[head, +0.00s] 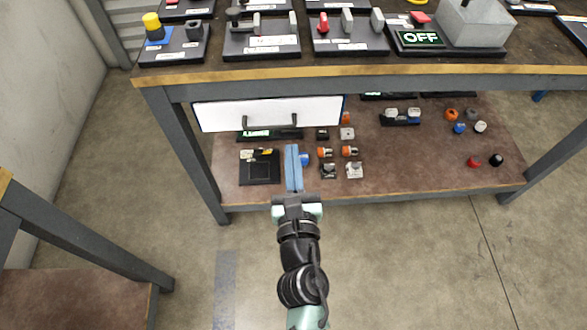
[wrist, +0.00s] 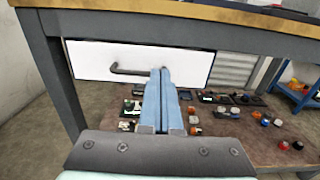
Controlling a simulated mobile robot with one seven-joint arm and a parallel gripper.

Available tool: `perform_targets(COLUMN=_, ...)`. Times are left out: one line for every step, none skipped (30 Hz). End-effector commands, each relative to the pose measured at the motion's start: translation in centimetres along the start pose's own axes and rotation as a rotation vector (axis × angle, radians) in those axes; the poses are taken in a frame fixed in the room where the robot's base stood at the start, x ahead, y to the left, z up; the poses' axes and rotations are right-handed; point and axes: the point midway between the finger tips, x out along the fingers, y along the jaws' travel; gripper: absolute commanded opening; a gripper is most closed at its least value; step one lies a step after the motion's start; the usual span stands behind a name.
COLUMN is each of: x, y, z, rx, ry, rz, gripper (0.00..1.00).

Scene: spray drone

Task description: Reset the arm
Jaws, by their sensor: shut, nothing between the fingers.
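My gripper (head: 291,148) is at the middle of the head view, in front of the workbench and a little below the white drawer. Its two long blue fingers are shut against each other with nothing between them. In the wrist view the fingers (wrist: 162,72) point toward the drawer, and their tips overlap the right end of its dark handle. The white drawer (head: 220,115) hangs under the bench top and looks closed; its handle (head: 271,123) is visible in the head view. I cannot tell from these views whether the fingertips touch anything.
The bench top (head: 300,76) carries switch panels, a grey box (head: 475,22) and an OFF sign (head: 420,39). The lower shelf (head: 420,160) holds several small orange, blue, red and white parts. Another table (head: 75,240) stands at the left. The floor in front is clear.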

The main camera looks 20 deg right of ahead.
Motion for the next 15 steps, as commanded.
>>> perform_targets(x=-0.8, y=-0.1, z=-0.2, rx=-0.002, ry=0.002, rz=-0.001, gripper=0.00)
perform_targets(x=-1.1, y=-0.1, z=-0.2, rx=-0.003, ry=0.001, rz=-0.002, gripper=0.00)
perform_targets(x=-1.4, y=-0.1, z=-0.2, rx=-0.002, ry=0.001, rz=-0.001, gripper=0.00)
perform_targets(x=-1.7, y=-0.1, z=-0.1, rx=-0.001, ry=0.001, rz=-0.001, gripper=0.00)
perform_targets(x=-1.9, y=-0.1, z=-0.1, rx=-0.001, ry=0.001, rz=-0.001, gripper=0.00)
perform_targets(x=-2.0, y=0.0, z=-0.1, rx=0.000, ry=0.001, rz=-0.001, gripper=0.00)
perform_targets(x=-2.2, y=0.0, z=-0.1, rx=-0.001, ry=0.000, rz=0.000, gripper=0.00)
perform_targets(x=-2.3, y=0.0, z=0.0, rx=-0.001, ry=0.000, rz=0.000, gripper=0.00)
perform_targets(x=-2.3, y=0.0, z=0.0, rx=-0.001, ry=0.000, rz=0.000, gripper=0.00)
perform_targets(x=-2.4, y=0.0, z=0.0, rx=-0.001, ry=0.000, rz=0.000, gripper=0.00)
perform_targets(x=-2.4, y=0.0, z=0.0, rx=-0.001, ry=0.000, rz=0.000, gripper=0.00)
perform_targets(x=-2.4, y=0.0, z=0.0, rx=-0.001, ry=0.000, rz=0.000, gripper=0.00)
perform_targets(x=-2.4, y=0.0, z=0.0, rx=-0.001, ry=0.000, rz=0.000, gripper=0.00)
perform_targets(x=-2.4, y=0.0, z=0.0, rx=-0.001, ry=0.000, rz=0.000, gripper=0.00)
perform_targets(x=-2.4, y=0.0, z=0.0, rx=-0.001, ry=0.000, rz=0.000, gripper=0.00)
